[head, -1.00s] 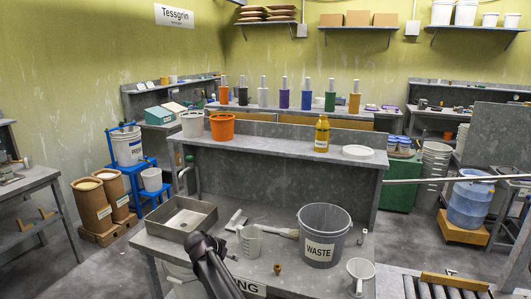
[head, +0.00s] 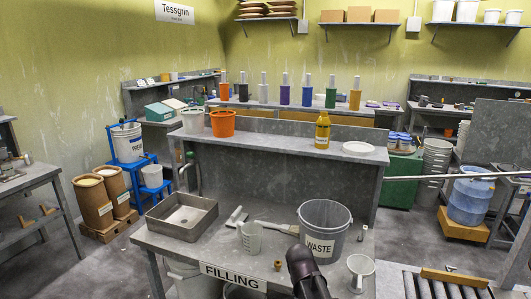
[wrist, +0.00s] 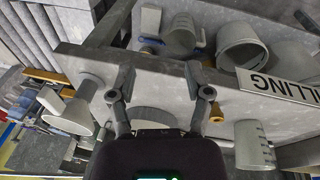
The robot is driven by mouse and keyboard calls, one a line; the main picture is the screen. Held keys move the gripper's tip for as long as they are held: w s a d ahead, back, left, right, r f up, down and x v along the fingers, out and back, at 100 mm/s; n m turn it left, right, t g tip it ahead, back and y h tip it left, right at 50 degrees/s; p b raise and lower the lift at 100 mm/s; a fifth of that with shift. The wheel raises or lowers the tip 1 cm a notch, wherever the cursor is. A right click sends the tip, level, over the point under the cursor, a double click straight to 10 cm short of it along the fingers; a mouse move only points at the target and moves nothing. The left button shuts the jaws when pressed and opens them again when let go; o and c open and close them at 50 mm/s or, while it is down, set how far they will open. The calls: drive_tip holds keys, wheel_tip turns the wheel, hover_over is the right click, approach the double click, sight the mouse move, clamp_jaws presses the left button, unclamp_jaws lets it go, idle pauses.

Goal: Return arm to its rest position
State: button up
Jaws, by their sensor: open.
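My arm (head: 305,272) shows as a dark link at the bottom of the head view, in front of the filling bench (head: 200,250). My gripper (wrist: 160,78) shows in the wrist view with its two fingers spread apart and nothing between them. The fingertips overlap the grey bench surface in that picture; I cannot tell their distance from it. The gripper's fingers are not seen in the head view. The FILLING sign (head: 233,276) is on the bench front and also shows tilted in the wrist view (wrist: 280,86).
On the bench stand a grey tray (head: 181,216), a clear measuring jug (head: 251,238), a WASTE bucket (head: 324,231) and a white funnel (head: 360,267). A yellow bottle (head: 322,130) and orange pail (head: 222,123) stand on the raised shelf. A roller conveyor (head: 440,287) lies right.

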drive_tip(key=s+d+n+g+y, duration=0.1)
drive_tip(key=s+d+y, duration=0.1)
drive_tip(key=s+d, duration=0.2)
drive_tip(key=s, duration=0.3)
drive_tip(key=shift+s+d+f+n, duration=0.15)
drive_tip(key=shift+d+n, duration=0.15)
idle(0.7)
